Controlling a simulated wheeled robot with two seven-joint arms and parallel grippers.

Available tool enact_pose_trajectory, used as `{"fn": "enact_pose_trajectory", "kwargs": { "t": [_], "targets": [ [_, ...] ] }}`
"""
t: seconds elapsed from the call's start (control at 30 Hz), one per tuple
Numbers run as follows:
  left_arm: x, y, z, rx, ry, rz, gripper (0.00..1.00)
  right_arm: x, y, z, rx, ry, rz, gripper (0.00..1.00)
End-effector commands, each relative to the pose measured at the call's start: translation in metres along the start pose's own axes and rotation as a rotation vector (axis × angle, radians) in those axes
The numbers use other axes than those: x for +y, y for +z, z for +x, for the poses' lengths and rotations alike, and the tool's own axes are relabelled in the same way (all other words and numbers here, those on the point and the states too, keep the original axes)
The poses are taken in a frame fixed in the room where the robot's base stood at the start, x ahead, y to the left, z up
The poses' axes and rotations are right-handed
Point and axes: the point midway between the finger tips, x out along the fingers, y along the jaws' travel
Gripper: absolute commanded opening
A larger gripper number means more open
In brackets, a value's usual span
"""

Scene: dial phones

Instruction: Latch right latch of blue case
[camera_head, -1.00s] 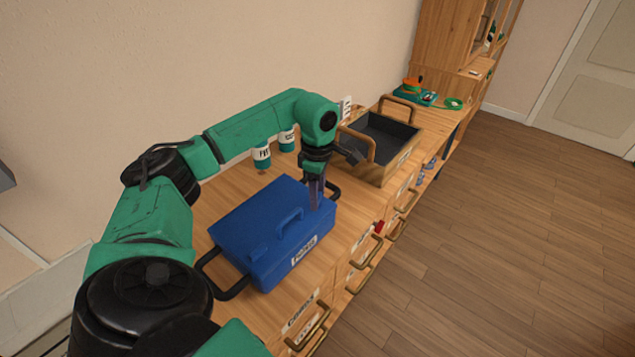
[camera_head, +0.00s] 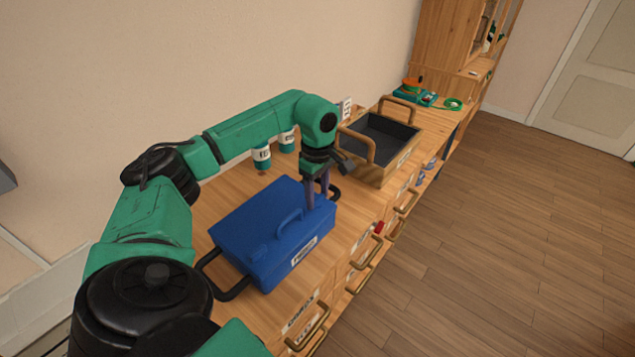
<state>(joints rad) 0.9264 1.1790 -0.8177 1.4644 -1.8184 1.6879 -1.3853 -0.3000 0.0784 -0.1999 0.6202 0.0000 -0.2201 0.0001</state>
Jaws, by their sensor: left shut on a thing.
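My right gripper is not in view.
A wooden tray (camera_head: 405,155) with a dark inside stands beyond the case. Two green and white bottles (camera_head: 262,158) stand by the wall. Open floor lies to the right.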

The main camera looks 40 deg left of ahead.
Motion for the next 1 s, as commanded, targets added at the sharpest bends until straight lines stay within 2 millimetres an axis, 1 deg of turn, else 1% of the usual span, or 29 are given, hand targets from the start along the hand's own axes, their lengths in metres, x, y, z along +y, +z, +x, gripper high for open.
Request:
{"fn": "enact_pose_trajectory", "kwargs": {
  "t": [0.13, 0.17, 0.2, 0.23, 0.53, 0.67, 0.77, 0.97, 1.0],
  "targets": [
    [0.0, 0.0, 0.0, 0.0, 0.001, 0.002, 0.0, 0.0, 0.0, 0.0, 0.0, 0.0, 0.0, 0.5],
    [0.0, 0.0, 0.0, 0.0, 0.001, 0.002, 0.63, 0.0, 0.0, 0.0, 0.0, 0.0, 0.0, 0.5],
    [0.0, 0.0, 0.0, 0.0, 0.001, 0.002, 0.79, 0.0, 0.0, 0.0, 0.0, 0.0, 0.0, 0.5],
    [0.0, 0.0, 0.0, 0.0, 0.001, 0.001, 0.82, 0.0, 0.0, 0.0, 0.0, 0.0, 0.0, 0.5],
    [0.0, 0.0, -0.001, 0.0, 0.001, 0.0, 0.82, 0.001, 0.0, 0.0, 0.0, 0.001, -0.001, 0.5],
    [0.001, 0.0, -0.011, 0.0, 0.003, 0.0, 0.82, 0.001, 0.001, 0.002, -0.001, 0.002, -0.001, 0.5],
    [0.001, 0.001, -0.029, -0.001, 0.006, 0.0, 0.82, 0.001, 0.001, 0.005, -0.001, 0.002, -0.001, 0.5],
    [0.001, 0.001, -0.088, -0.002, 0.008, 0.001, 0.82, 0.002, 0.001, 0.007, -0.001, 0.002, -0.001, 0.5],
    [0.001, 0.001, -0.102, -0.001, 0.007, 0.0, 0.82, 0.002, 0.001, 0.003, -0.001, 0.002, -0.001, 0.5]
  ]
}}
